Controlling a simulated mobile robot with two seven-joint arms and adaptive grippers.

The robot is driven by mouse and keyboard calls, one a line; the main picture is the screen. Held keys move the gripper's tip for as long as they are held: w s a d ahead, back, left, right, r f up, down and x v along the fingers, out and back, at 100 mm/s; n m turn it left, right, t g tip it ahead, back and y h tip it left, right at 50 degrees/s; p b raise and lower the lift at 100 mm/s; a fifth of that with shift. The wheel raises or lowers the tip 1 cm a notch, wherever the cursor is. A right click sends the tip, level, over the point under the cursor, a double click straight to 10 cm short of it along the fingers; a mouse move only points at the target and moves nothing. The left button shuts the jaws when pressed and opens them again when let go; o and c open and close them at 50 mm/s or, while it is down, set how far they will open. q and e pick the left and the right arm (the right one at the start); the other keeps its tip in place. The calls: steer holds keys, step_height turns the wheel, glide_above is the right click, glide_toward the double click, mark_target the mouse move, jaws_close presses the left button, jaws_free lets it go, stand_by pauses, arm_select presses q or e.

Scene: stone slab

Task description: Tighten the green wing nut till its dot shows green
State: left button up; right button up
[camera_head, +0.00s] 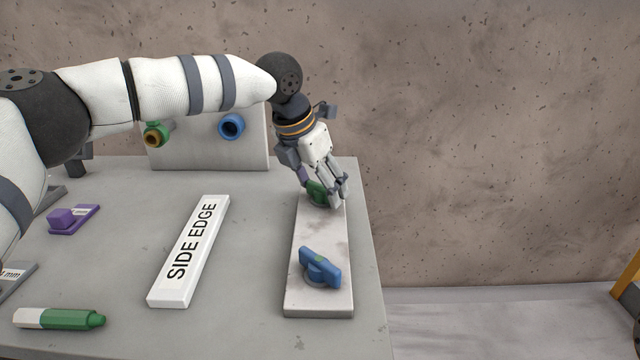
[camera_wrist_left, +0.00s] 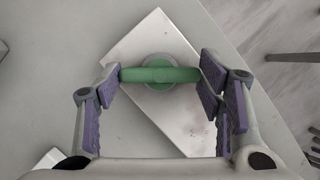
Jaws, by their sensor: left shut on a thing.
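The green wing nut (camera_head: 316,191) sits at the far end of a pale plate (camera_head: 319,230), partly hidden by my left gripper (camera_head: 323,193). My left gripper points down and is shut on the nut. In the left wrist view the nut (camera_wrist_left: 160,75) lies as a horizontal bar, its wing ends between the purple-padded fingers, over a round grey base on the tilted plate (camera_wrist_left: 180,115). I cannot make out a dot on it. My right gripper is not in view.
A white SIDE EDGE bar (camera_head: 190,250) lies left of the plate. A green marker-like item (camera_head: 60,318) and a purple block on a base (camera_head: 73,219) are farther left. An upright panel (camera_head: 190,151) with green and blue fittings stands behind. The slab's right edge is close to the plate.

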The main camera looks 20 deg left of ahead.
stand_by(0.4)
arm_select(q)
steer(key=o, duration=1.1)
steer(key=shift+o, duration=0.2)
steer(key=v, duration=1.2)
steer(key=shift+w, duration=0.1)
